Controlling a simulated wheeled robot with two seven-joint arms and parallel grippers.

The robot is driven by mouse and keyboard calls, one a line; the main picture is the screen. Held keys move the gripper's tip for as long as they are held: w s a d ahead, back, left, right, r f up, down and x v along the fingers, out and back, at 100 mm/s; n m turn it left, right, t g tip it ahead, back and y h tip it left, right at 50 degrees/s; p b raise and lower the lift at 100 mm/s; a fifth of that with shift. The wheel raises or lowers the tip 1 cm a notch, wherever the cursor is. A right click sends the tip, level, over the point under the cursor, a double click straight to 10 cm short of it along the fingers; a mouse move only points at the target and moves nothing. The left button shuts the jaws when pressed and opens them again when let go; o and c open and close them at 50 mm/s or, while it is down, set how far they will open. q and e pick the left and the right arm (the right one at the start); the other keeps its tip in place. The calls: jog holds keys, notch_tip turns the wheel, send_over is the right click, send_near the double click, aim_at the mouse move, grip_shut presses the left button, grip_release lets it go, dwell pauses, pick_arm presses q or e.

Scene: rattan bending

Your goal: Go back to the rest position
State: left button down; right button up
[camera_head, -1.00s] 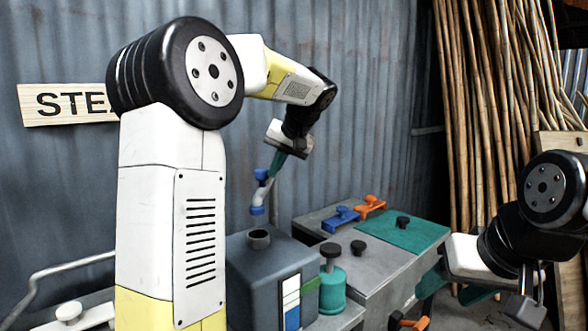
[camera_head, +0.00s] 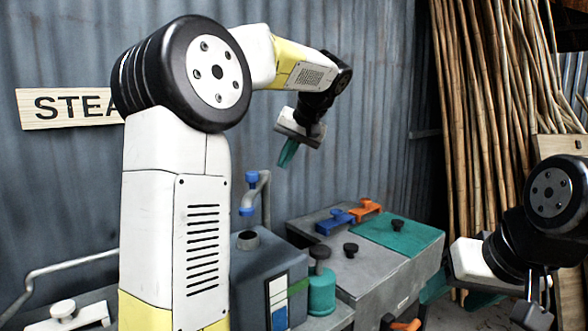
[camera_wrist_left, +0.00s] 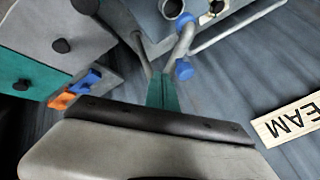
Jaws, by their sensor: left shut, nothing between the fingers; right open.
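My left gripper (camera_head: 287,153) hangs above and to the right of the blue-ended pipe, pointing down, with its teal fingers together and nothing between them. Its teal fingers also show in the left wrist view (camera_wrist_left: 162,92). My right gripper (camera_head: 533,300) is low at the right edge of the head view; its fingers are apart and it holds nothing I can see. The bent grey pipe with blue ends (camera_head: 264,192) stands by the dark grey steam box (camera_head: 270,262), apart from the left gripper in the head view.
A grey bench (camera_head: 345,268) with a teal plate (camera_head: 400,235), blue clamp (camera_head: 335,222) and orange clamp (camera_head: 366,209) stands in the middle. A teal canister (camera_head: 321,290) sits beside the box. Bamboo poles (camera_head: 490,110) lean at the right. A STEAM sign (camera_head: 65,106) hangs on the wall.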

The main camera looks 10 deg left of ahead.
pick_arm(q)
jog(key=v, duration=0.5)
jog(key=s+d+f+m+t+h, duration=0.1)
jog(key=s+f+h, duration=0.3)
jog(key=s+f, duration=0.5)
jog(key=s+d+f+m+h, duration=0.1)
jog(key=s+f+h, duration=0.3)
jog(key=s+f, duration=0.5)
jog(key=s, duration=0.7)
jog(key=shift+s+d+f+t, duration=0.2)
jog(key=shift+s+d+t, duration=0.2)
